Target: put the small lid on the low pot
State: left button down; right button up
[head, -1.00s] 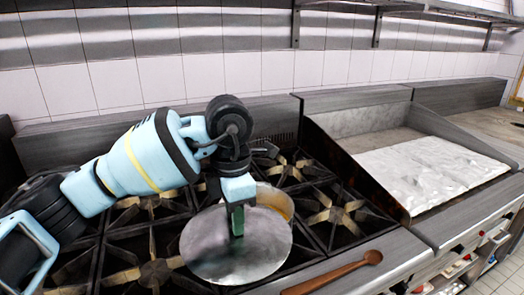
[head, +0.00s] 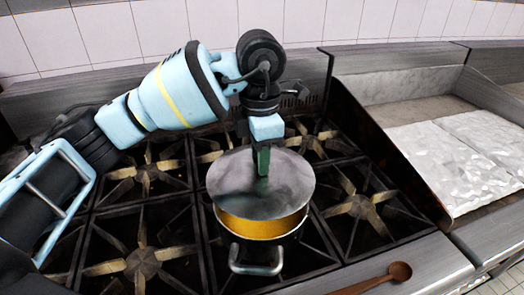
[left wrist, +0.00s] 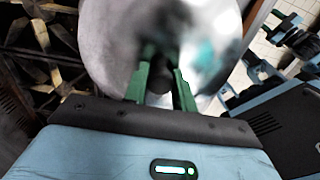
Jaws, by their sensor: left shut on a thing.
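The small lid (head: 300,190) is a round grey metal disc. My left gripper (head: 263,165) points down from above and is shut on the lid's knob. In the left wrist view the green fingers (left wrist: 163,62) close on the dark knob, with the shiny lid (left wrist: 110,50) behind. The low pot (head: 288,240) stands on the stove below the lid, with a metal handle at its front. The lid covers the back of the pot's opening, and the yellow inside shows at the front. I cannot tell whether the lid touches the rim. My right gripper is not in view.
The black stove grates (head: 135,265) around the pot are bare. A wooden spoon (head: 399,271) lies on the front ledge. A griddle (head: 450,160) with a raised side wall stands to the right. A tiled wall (head: 300,25) closes off the back.

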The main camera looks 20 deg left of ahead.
pick_arm(q)
jog(key=shift+w+f, duration=0.15)
jog(key=shift+f, duration=0.55)
jog(key=shift+f+b, duration=0.8)
jog(key=shift+f, duration=1.35)
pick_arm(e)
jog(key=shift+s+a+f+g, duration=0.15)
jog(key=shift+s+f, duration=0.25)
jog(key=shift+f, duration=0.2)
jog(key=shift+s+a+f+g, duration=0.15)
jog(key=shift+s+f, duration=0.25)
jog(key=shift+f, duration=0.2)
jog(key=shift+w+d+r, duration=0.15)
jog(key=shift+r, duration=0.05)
pick_arm(q)
jog(key=shift+f, duration=0.4)
jog(key=c, duration=0.6)
grip_release()
